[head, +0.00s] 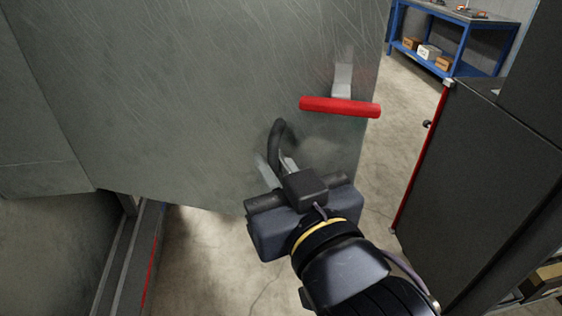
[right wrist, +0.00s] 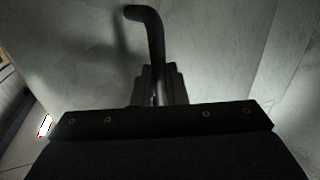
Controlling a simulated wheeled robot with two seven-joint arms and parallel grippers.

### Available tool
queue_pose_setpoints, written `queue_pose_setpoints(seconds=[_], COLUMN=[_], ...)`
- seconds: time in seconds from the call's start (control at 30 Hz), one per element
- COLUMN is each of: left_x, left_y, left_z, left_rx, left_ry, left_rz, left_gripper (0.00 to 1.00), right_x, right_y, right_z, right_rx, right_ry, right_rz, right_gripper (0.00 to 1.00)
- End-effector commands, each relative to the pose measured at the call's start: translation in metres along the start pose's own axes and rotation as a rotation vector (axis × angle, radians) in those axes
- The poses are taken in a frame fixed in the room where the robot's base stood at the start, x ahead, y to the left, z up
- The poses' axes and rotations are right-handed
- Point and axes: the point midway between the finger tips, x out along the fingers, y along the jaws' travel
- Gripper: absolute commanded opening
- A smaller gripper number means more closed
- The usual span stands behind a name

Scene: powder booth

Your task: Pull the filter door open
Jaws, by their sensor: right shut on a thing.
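The filter door (head: 190,90) is a large scratched grey panel that fills the upper left and middle of the head view. Bare floor shows below its lower edge, and it appears to stand out from the booth. A red lever (head: 340,107) on a pale bracket sits near its right edge. Below that is a dark curved pull handle (head: 277,138). My right gripper (head: 276,170) is shut on this handle. In the right wrist view the handle (right wrist: 150,40) rises bent from between the fingers, against the grey panel. My left gripper is out of view.
A dark cabinet (head: 460,170) with a red front edge stands at the right. Behind is a blue shelf bench (head: 455,40) holding small boxes. A grey frame with a red stripe (head: 150,270) runs along the lower left. Concrete floor (head: 395,120) lies open between door and cabinet.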

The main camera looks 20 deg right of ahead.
Motion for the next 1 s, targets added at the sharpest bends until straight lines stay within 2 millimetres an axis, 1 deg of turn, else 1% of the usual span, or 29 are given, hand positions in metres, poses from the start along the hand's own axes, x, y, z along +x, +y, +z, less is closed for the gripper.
queue_pose_setpoints(seconds=[0.1, 0.13, 0.23, 0.27, 0.47, 0.57, 0.67, 0.9, 1.0], left_x=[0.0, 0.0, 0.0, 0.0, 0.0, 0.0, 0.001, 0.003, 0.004], left_y=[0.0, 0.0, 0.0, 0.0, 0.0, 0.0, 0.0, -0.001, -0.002], left_z=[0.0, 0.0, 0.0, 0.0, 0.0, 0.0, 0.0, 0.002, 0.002], left_rx=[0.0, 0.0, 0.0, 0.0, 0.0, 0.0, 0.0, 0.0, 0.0], left_ry=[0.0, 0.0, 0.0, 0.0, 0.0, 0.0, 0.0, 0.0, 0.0], left_rz=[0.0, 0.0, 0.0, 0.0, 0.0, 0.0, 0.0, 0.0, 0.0], left_gripper=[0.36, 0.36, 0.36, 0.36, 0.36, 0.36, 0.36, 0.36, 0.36], right_x=[0.0, 0.0, 0.0, 0.0, 0.0, -0.003, -0.014, -0.055, -0.068], right_y=[-0.001, -0.001, -0.001, -0.001, 0.0, 0.0, -0.001, 0.0, -0.001], right_z=[-0.002, -0.002, -0.001, -0.001, -0.001, -0.001, -0.002, -0.001, -0.001], right_rx=[-0.003, -0.003, -0.003, -0.002, -0.001, -0.002, -0.003, -0.001, -0.001], right_ry=[0.004, 0.004, 0.003, 0.003, 0.002, 0.004, 0.007, 0.01, 0.007], right_rz=[-0.003, -0.003, -0.002, -0.002, 0.0, -0.001, -0.002, -0.002, -0.003], right_gripper=[0.0, 0.15, 0.28, 0.29, 0.29, 0.29, 0.29, 0.29, 0.29])
